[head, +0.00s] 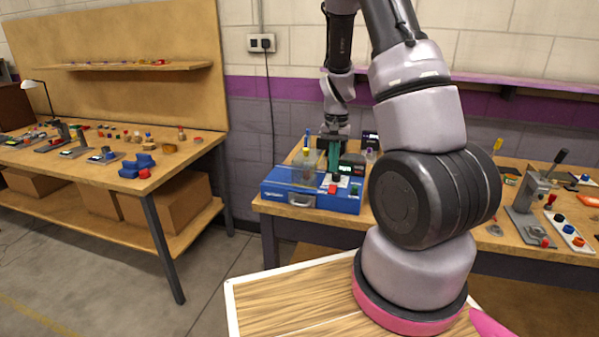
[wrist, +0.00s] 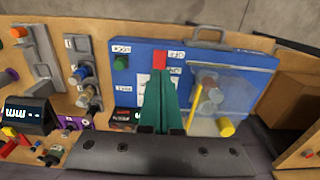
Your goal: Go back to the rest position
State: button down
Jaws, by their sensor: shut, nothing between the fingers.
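In the head view my gripper (head: 333,142) hangs pointing down over the blue box (head: 280,190) on the workbench. The blue box has a red part (head: 332,189), a green button (wrist: 121,62), labels and a clear cover (wrist: 225,90).
The workbench (head: 265,207) carries several fixtures, including a grey stand with a lever (head: 530,195) at right. A second bench (head: 185,155) with small parts and a lamp (head: 32,85) stands at left. A cable hangs from a wall socket (head: 261,43). Floor between the benches is clear.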

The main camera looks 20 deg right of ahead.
jog(key=s+a+r+n+t+y, duration=0.1)
jog(key=s+a+r+t, duration=0.15)
jog(key=r, duration=0.75)
jog(key=s+a+r+t+y, duration=0.1)
jog(key=s+a+r, duration=0.25)
jog(key=r, duration=0.65)
jog(key=s+a+r+n+t, duration=0.1)
jog(key=s+a+r+t, duration=0.2)
jog(key=s+r, duration=0.8)
jog(key=s+a, duration=0.1)
jog(key=s, duration=0.2)
jog(key=shift+s+a+r+n+t, duration=0.2)
jog(key=shift+a+r+n+t, duration=0.1)
jog(key=shift+a+r+t, duration=0.1)
dwell(0.7)
